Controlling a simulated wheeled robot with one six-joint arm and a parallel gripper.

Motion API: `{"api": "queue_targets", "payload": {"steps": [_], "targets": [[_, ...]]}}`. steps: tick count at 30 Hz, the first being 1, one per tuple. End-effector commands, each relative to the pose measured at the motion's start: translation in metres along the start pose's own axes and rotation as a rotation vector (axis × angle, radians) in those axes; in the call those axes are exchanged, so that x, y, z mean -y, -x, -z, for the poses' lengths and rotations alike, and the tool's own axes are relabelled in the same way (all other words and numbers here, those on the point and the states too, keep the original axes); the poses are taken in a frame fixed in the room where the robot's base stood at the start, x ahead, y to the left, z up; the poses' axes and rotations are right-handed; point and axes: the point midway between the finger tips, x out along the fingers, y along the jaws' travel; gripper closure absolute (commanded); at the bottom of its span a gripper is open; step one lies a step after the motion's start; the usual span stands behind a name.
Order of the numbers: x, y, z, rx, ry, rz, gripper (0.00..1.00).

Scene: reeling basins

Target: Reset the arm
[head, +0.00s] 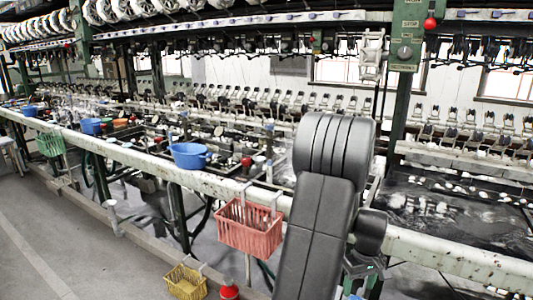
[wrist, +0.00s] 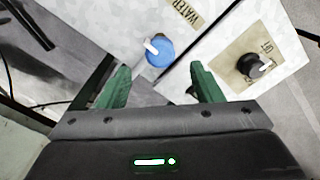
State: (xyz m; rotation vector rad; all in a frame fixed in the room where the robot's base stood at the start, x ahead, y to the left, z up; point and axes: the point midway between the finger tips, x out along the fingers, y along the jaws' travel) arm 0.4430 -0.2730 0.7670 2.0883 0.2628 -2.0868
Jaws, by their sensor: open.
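In the wrist view my gripper (wrist: 159,68) is open. Its two green fingers stand apart with nothing between their tips. A blue round knob (wrist: 159,51) with a white pointer shows beyond the fingers on a pale panel (wrist: 110,20), beside a label reading WATER. A black knob (wrist: 254,67) with a white pointer sits on a tan plate to the right, apart from the fingers. In the head view my dark grey arm rises at the centre right and hides part of the bench behind it. I cannot make out the fingers there.
A long pale bench rail (head: 130,158) runs across the head view. A red basket (head: 250,229) hangs from it beside my arm, with a yellow basket (head: 186,282) lower down. A blue basin (head: 188,156) stands along the bench. Grey floor (head: 60,225) is open at lower left.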

Motion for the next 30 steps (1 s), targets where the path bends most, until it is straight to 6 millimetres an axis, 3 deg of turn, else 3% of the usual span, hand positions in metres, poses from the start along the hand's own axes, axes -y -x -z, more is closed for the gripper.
{"api": "queue_targets", "payload": {"steps": [6, 12, 26, 30], "targets": [[0.001, -0.040, -0.001, 0.003, 0.000, 0.003, 0.41], [0.000, -0.057, 0.000, 0.001, -0.001, 0.001, 0.41], [0.000, -0.055, 0.000, 0.000, -0.018, 0.000, 0.41], [0.000, -0.044, 0.000, -0.001, 0.000, -0.001, 0.41]]}}
